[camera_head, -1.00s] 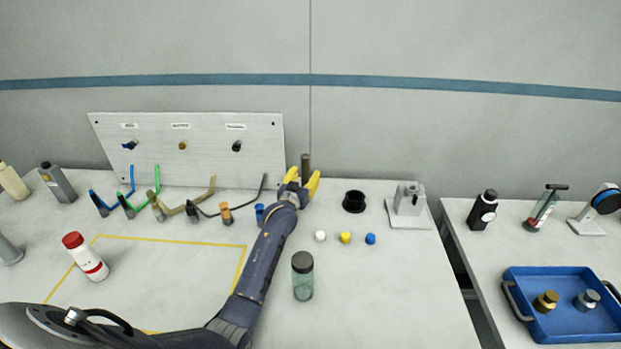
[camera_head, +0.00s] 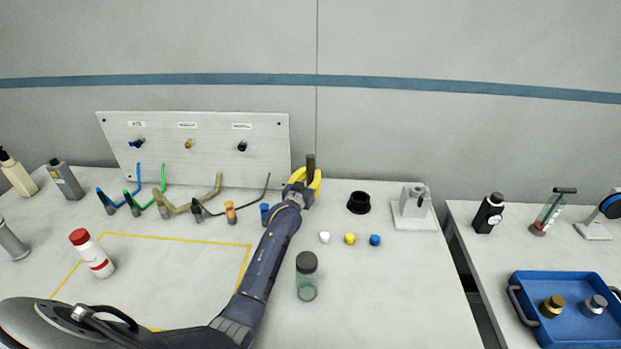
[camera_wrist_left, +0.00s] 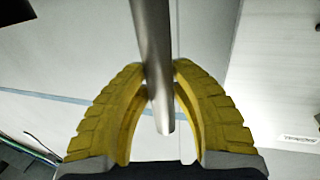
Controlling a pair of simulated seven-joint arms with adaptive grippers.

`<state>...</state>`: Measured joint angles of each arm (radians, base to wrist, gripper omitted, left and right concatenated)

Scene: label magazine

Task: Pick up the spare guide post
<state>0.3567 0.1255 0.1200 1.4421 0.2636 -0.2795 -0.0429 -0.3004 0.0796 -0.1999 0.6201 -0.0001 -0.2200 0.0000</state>
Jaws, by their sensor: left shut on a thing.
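The spare guide post (camera_head: 310,161) is a dark, slim upright rod at the back of the table, right of the labelled panel. My left gripper (camera_head: 309,181) has its yellow fingers shut on it, and the post's upper end sticks up above them. In the left wrist view the grey post (camera_wrist_left: 153,45) runs between the two yellow fingertips (camera_wrist_left: 159,75), one on each side, and one end shows just past them. The post's lower part is hidden in the head view, so I cannot tell whether it touches anything. My right gripper is not in view.
A black round holder (camera_head: 359,203) and a grey block fixture (camera_head: 412,203) stand to the right. White, yellow and blue caps and a dark-lidded jar (camera_head: 307,276) are nearer. Coloured bent hooks stand left of my gripper, before the panel (camera_head: 195,150). A blue tray (camera_head: 518,288) sits on the right table.

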